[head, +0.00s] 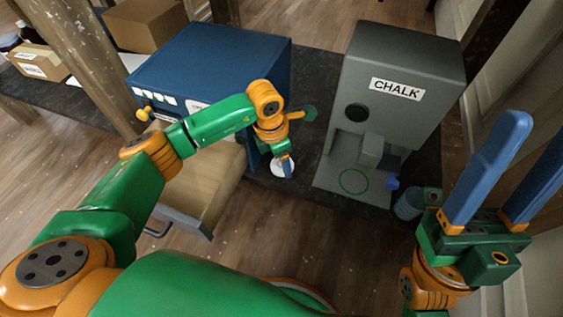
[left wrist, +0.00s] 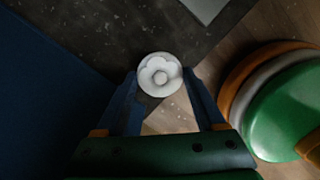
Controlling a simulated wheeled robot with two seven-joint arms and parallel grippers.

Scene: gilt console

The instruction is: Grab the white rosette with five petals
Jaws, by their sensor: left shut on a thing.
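The white rosette (left wrist: 160,75) is a round white disc with a petal relief and a round centre; I cannot count its petals surely. In the left wrist view it sits between the tips of my left gripper (left wrist: 160,88), which is shut on it. In the head view the rosette (head: 280,168) shows at the tips of my left gripper (head: 287,165), over the dark surface between the blue cabinet and the grey chalk machine; the fingers partly cover it. My right gripper (head: 538,130) is at the right, its two blue fingers spread apart and empty.
The blue cabinet (head: 215,60) stands at the left with an open drawer (head: 205,185) under my left arm. The grey machine labelled CHALK (head: 400,65) stands at the right. A ribbed grey-blue cylinder (head: 409,204) stands near my right gripper. Cardboard boxes (head: 145,22) lie behind.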

